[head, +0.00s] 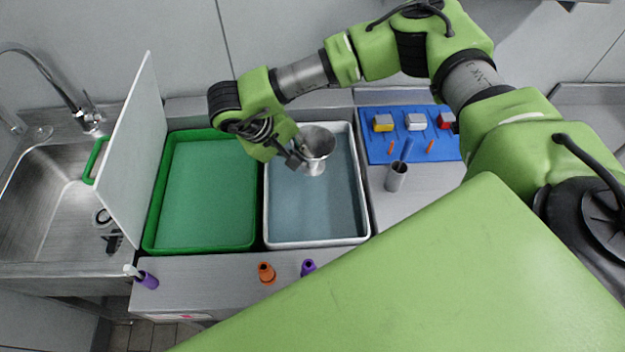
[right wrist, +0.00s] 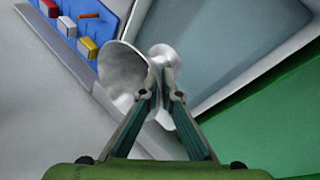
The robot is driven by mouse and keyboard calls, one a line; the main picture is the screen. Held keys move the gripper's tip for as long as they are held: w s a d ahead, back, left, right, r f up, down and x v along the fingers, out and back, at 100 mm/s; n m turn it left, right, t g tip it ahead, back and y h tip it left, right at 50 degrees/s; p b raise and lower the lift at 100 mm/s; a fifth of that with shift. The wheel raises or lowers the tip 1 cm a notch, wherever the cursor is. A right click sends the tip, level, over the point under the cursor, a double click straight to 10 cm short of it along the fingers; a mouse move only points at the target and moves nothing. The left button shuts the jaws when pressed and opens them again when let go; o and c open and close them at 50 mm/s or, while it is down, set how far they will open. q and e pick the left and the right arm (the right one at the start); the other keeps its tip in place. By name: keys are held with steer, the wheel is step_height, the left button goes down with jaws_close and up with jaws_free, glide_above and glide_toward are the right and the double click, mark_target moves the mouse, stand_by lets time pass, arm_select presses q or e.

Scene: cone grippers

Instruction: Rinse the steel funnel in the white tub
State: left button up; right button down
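The steel funnel (head: 318,143) is a shiny grey cone with its wide mouth up and a short narrower part below. It shows over the far part of the white tub (head: 317,243), which holds a flat grey-blue surface. My right gripper (head: 301,154) reaches in from the left of the funnel and is shut on it. In the right wrist view the fingers (right wrist: 162,88) meet at the metal of the funnel (right wrist: 122,72). The funnel appears above the surface; its exact height is unclear. My left gripper is not in view.
A green tub (head: 207,247) stands left of the white tub, beside an upright white panel (head: 130,150) and a sink (head: 50,200). A blue board (head: 375,150) with small blocks and a steel cup (head: 396,178) are at right. An orange cone (head: 266,273) and purple cone (head: 308,267) stand in front.

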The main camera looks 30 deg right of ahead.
steer(key=shift+r+p, duration=0.95)
steer(key=shift+r, duration=1.15)
steer(key=shift+f, duration=0.1)
